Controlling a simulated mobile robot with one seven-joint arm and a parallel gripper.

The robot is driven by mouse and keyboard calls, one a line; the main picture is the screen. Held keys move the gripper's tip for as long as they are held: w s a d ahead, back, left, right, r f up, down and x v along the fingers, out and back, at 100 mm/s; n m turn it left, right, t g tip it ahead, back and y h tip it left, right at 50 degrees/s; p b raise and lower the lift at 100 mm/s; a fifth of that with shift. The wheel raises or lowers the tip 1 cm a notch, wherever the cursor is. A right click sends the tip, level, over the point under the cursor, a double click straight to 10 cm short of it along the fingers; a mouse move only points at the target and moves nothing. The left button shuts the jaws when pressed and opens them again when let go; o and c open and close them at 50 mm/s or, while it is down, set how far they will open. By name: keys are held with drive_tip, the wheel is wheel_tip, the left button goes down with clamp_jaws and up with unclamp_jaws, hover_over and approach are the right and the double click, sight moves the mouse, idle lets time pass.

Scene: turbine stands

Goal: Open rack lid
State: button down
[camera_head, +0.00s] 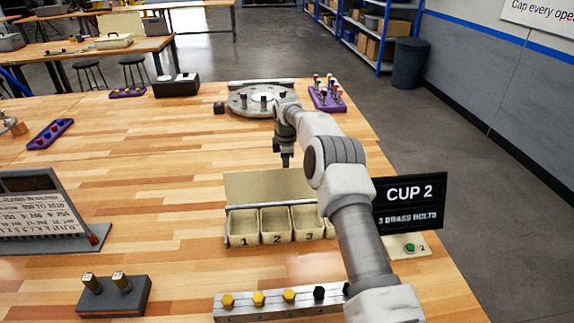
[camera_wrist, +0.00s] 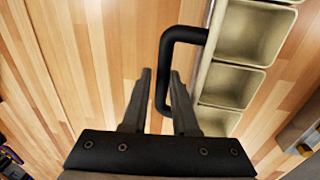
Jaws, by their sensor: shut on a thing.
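The rack (camera_head: 275,240) stands at the middle front of the table, with open-topped cups numbered 1, 2 and 3 showing; my arm hides its right end. Its tan lid (camera_head: 268,187) is raised at the back of the cups, and the cups are uncovered. In the wrist view the lid shows nearly edge-on as a pale strip (camera_wrist: 211,40) beside the cups. A black U-shaped handle (camera_wrist: 166,55) sticks out from it. My gripper (camera_wrist: 161,75) is shut on the handle's outer bar. In the head view my gripper (camera_head: 287,162) is just behind the lid's top edge.
A bolt block (camera_head: 262,303) lies in front of the rack. A black CUP 2 sign (camera_head: 409,195) and a green button (camera_head: 410,247) are at the right. A round fixture (camera_head: 250,100) and a purple holder (camera_head: 327,98) stand behind.

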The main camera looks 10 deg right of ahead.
drive_tip(key=shift+w+d, duration=0.1)
drive_tip(key=shift+w, duration=0.7)
drive_tip(key=shift+w+t, duration=0.15)
drive_tip(key=shift+t, duration=0.15)
drive_tip(key=c, duration=0.8)
unclamp_jaws()
drive_tip(key=shift+w, duration=0.1)
drive_tip(key=shift+w+f, duration=0.1)
